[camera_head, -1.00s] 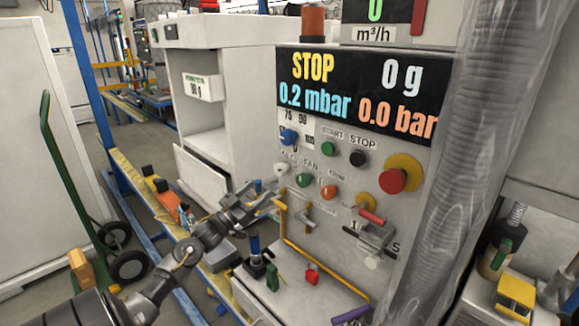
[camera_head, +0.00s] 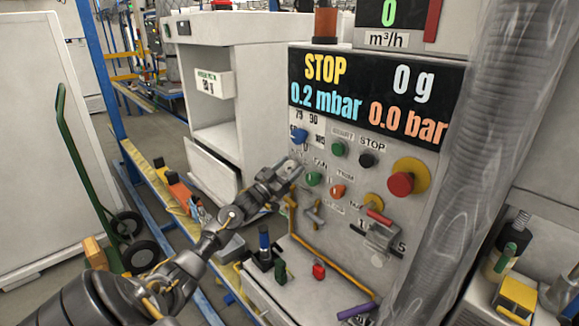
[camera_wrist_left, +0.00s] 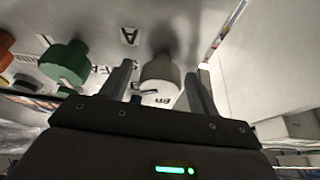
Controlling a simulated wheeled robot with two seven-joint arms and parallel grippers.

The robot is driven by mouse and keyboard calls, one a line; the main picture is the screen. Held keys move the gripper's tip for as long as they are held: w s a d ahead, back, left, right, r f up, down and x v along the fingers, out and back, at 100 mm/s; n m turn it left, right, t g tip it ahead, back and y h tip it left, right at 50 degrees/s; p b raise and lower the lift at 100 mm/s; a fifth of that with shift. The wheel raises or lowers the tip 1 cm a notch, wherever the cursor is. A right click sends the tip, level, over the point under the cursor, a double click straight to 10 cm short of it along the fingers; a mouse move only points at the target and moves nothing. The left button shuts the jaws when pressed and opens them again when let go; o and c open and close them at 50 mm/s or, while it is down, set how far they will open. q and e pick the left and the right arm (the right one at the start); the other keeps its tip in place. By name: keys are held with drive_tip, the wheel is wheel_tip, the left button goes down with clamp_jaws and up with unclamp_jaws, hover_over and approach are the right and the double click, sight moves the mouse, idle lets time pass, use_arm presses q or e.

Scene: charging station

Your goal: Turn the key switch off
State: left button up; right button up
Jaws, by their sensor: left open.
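The control panel (camera_head: 408,165) faces me with its display and several knobs. My left gripper (camera_head: 291,168) is at the panel's left side, left of the green knob (camera_head: 313,179), and covers the spot of a pale round knob. In the left wrist view that pale knob with a dark slot (camera_wrist_left: 160,73), which looks like the key switch, sits between the two fingers of my open left gripper (camera_wrist_left: 164,78). I cannot tell whether the fingers touch it. Its label is only partly readable. My right gripper is not in view.
A blue knob (camera_head: 299,135) is just above the gripper. An orange knob (camera_head: 338,191) and a red mushroom button (camera_head: 401,184) are to the right. A yellow pipe (camera_head: 325,258) runs below. A grey ribbed hose (camera_head: 462,150) hangs at the right.

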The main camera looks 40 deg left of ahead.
use_arm(q)
drive_tip(key=shift+c, duration=0.5)
drive_tip(key=c, duration=0.9)
drive_tip(key=shift+o, duration=0.2)
drive_tip(key=shift+r+n+y+p, duration=0.15)
drive_tip(key=shift+n+y+p, duration=0.55)
drive_tip(key=shift+n, duration=0.35)
drive_tip(key=shift+r+n+y+p, duration=0.1)
drive_tip(key=shift+n+y+p, duration=0.4)
drive_tip(key=shift+n+p, duration=0.4)
drive_tip(key=n+y+p, duration=0.1)
drive_tip(key=n+p, duration=0.1)
drive_tip(key=n, duration=0.1)
drive_tip(key=n+y+p, duration=0.2)
drive_tip(key=n, duration=0.1)
drive_tip(key=shift+n+g, duration=0.3)
drive_tip(key=shift+n, duration=0.05)
drive_tip(key=n+g+y+p, duration=0.1)
drive_tip(key=n+p, duration=0.1)
drive_tip(key=n, duration=0.1)
drive_tip(key=shift+n+p, duration=0.35)
drive_tip(key=shift+n, duration=0.05)
drive_tip(key=shift+a+f+n+g+y+p, duration=0.15)
drive_tip(key=shift+n+g+y+p, duration=0.3)
drive_tip(key=shift+n+p, duration=0.5)
drive_tip(key=shift+n, duration=0.25)
drive_tip(key=shift+f, duration=0.1)
